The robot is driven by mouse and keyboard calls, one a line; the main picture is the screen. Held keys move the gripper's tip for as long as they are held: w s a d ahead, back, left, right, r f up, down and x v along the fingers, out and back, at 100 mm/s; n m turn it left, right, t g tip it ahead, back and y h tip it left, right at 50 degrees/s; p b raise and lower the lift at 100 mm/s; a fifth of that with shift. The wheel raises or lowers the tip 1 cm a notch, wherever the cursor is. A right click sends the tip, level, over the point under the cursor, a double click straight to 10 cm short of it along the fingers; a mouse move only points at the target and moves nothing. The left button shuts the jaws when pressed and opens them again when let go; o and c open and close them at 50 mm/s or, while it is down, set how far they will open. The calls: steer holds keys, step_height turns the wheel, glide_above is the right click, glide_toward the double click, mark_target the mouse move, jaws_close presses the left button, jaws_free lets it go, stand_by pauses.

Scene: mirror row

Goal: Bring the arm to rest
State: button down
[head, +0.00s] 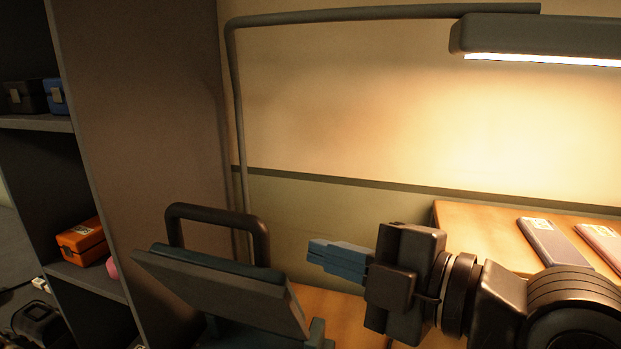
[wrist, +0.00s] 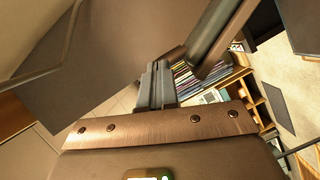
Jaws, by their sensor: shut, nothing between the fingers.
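My gripper (head: 338,260) is at the lower middle of the head view, at the end of my dark arm, pointing left. Its blue-grey fingers are shut with nothing between them. It is raised in front of the wall, to the right of a dark tilted panel with a black handle (head: 262,228); whether they touch is not clear, but a gap shows. In the wrist view the closed fingers (wrist: 155,85) stand up from the brown gripper body, with nothing held.
A lamp (head: 540,38) on a bent pole lights the wall. A wooden surface (head: 480,222) at right bears two flat phone-like items (head: 552,242). A shelf (head: 95,275) at left holds an orange box (head: 82,240). The wrist view shows a bookshelf with books (wrist: 205,80).

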steer(key=s+d+f+m+t+h, duration=0.4)
steer(key=s+f+m+h, duration=0.25)
steer(key=m, duration=0.55)
steer(key=s+d+f+m+t+h, duration=0.45)
steer(key=s+f+m+h, duration=0.2)
steer(key=m, duration=0.65)
steer(key=s+d+f+g, duration=0.2)
steer(key=s+d, duration=0.3)
steer(key=s, duration=0.5)
steer(key=s+d+f+n+g, duration=0.1)
steer(key=s+d+f, duration=0.3)
steer(key=s, duration=0.7)
steer(key=shift+d+f+g, duration=0.25)
steer(key=shift+d+g, duration=0.2)
